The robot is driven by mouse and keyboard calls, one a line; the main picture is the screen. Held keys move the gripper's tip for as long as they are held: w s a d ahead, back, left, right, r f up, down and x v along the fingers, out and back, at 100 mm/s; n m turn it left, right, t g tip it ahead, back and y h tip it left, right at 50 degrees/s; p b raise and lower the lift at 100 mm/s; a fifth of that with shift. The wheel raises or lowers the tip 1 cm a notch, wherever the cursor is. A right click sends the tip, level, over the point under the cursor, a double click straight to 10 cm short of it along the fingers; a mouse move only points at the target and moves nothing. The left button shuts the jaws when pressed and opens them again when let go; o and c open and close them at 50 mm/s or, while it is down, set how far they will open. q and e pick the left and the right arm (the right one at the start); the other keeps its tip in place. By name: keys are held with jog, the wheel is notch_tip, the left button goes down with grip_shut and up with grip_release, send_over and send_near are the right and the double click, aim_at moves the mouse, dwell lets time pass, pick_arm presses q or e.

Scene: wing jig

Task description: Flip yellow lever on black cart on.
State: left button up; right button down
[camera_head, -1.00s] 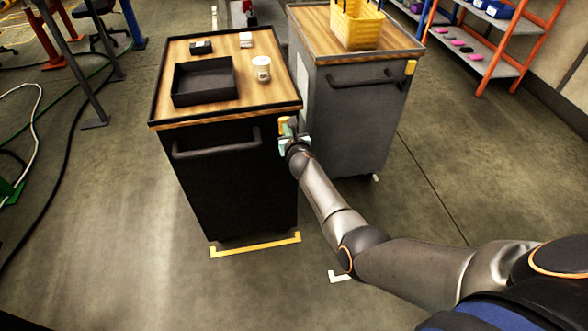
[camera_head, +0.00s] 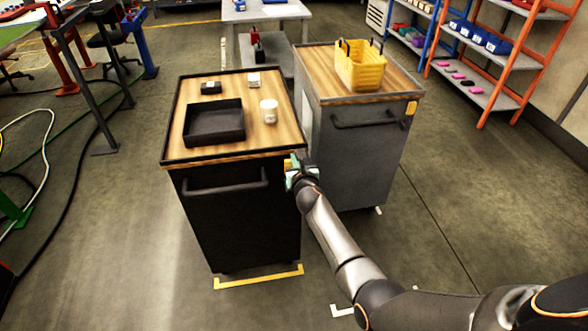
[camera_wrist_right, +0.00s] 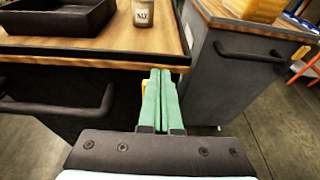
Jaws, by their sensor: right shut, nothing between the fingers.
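The black cart (camera_head: 240,225) stands left of centre in the head view, with a wooden top and a dark front handle (camera_head: 225,188). The yellow lever (camera_head: 289,164) is at the upper right of the cart's front, just under the top. In the right wrist view only a sliver of the lever (camera_wrist_right: 144,88) shows, left of the fingers. My right gripper (camera_head: 296,168) is at the cart's front right corner, close beside the lever. Its green fingers (camera_wrist_right: 160,76) are shut with nothing between them. Contact with the lever and the lever's exact position cannot be told. My left gripper is out of view.
A black tray (camera_head: 214,138), a white jar (camera_head: 269,111) and small boxes sit on the cart. A grey cart (camera_head: 365,160) with a yellow basket (camera_head: 360,72) stands close on the right. Open floor (camera_head: 465,190) lies at the right.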

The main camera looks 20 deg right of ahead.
pick_arm(q)
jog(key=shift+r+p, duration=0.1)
jog(key=shift+p, duration=0.3)
pick_arm(e)
jog(key=s+a+r, duration=0.2)
jog(key=s+r, duration=0.1)
jog(key=s, duration=0.2)
jog(key=s+a+r, duration=0.3)
jog(key=s, duration=0.3)
jog(key=shift+a+r+y, duration=0.3)
jog(key=s+a+f+n+t+y, duration=0.1)
jog(key=s+a+f+n+y, duration=0.15)
jog(key=s+n, duration=0.65)
jog(key=s+a+f+n+t+y, duration=0.1)
jog(key=s+a+n+t+y, duration=0.2)
jog(key=n, duration=1.2)
jog(key=s+a+f+n+g, duration=0.1)
jog(key=s+f+n+g, duration=0.8)
jog(key=s+f+n, duration=0.6)
jog(key=shift+s+a+f+n, duration=0.3)
jog(key=shift+s+n, duration=0.15)
jog(key=shift+n, duration=0.45)
